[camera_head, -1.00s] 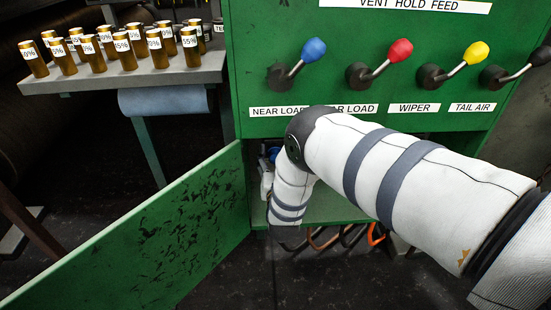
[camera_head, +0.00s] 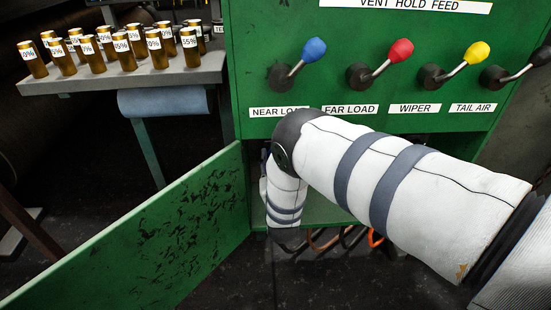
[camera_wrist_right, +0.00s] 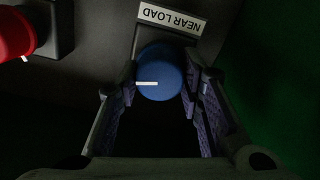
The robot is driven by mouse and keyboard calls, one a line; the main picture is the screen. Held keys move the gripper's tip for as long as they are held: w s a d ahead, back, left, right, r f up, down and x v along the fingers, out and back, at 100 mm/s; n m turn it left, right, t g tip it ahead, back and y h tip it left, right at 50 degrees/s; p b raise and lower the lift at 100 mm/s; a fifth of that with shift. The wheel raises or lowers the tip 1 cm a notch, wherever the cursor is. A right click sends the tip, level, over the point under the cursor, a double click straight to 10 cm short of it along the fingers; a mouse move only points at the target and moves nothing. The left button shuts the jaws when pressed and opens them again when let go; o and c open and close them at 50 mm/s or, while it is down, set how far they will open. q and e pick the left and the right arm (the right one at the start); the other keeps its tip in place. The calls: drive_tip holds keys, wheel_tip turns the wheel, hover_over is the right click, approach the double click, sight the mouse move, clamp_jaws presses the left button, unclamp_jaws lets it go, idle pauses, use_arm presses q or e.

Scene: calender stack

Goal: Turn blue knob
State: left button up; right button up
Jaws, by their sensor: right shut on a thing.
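The blue knob (camera_wrist_right: 158,66) with a white pointer line shows in the right wrist view, below a NEAR LOAD label (camera_wrist_right: 185,17) that appears upside down. The white line lies roughly level in that picture. The two fingers of my right gripper (camera_wrist_right: 161,82) are on either side of the knob and closed on it. In the head view my right arm reaches into the open lower compartment of the green cabinet (camera_head: 325,208), and it hides the knob and the fingers. My left gripper is in neither view.
A red knob (camera_wrist_right: 14,35) sits left of the blue one in the wrist view. Blue, red and yellow levers (camera_head: 314,49) stick out above my arm. The green door (camera_head: 150,235) stands open at left. A shelf (camera_head: 120,80) holds several labelled brass cylinders.

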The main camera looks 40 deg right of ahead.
drive_tip(key=o, duration=1.2)
drive_tip(key=shift+c, duration=0.2)
drive_tip(key=v, duration=1.2)
drive_tip(key=shift+f, duration=0.1)
